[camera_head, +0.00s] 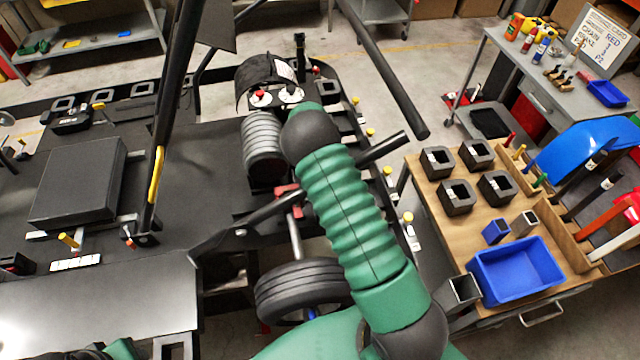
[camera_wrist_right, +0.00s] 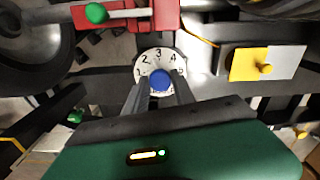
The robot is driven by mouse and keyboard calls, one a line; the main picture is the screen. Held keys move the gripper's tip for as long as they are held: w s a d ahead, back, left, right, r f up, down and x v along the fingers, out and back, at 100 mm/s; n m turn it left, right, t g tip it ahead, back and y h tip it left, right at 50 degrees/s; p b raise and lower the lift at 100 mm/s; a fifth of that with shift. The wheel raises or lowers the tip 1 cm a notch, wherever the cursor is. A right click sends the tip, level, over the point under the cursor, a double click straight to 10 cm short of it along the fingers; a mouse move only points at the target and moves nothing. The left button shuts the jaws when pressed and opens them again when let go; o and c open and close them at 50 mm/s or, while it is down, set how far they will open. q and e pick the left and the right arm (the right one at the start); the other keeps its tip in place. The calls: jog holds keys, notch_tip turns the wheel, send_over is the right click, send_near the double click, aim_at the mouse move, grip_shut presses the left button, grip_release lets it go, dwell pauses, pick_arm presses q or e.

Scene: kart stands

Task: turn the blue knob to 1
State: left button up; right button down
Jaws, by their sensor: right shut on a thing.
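The blue knob (camera_wrist_right: 160,80) sits in the middle of a white dial (camera_wrist_right: 157,59) in the right wrist view. The numbers 2, 3 and 4 are readable along its upper arc, with 1 at the left edge. My right gripper (camera_wrist_right: 160,88) is shut on the knob, one dark finger on each side. I cannot make out a pointer on the knob, so its setting is unclear. In the head view my green right arm covers the middle, and the knob and right gripper are hidden.
A red block with a green-tipped lever (camera_wrist_right: 97,13) is just above the dial. A yellow and white plate (camera_wrist_right: 250,64) is to its right. In the head view, a wooden cart (camera_head: 420,205) with black blocks and a blue bin (camera_head: 515,272) stands right of the kart.

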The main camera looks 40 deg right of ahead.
jog(key=shift+d, duration=0.15)
jog(key=n+b, duration=0.2)
jog(key=n, duration=0.1)
jog(key=shift+f+n, duration=0.1)
jog(key=shift+n, duration=0.2)
jog(key=n+b, duration=0.2)
jog(key=n, duration=0.2)
jog(key=n+b, duration=0.1)
jog(key=n, duration=0.3)
jog(key=shift+n+b, duration=0.3)
jog(key=shift+n, duration=0.1)
jog(key=shift+w+n+b, duration=0.1)
jog(key=shift+n+b, duration=0.2)
jog(key=shift+n, duration=1.3)
jog(key=c, duration=1.1)
grip_release()
jog(key=shift+o, duration=0.2)
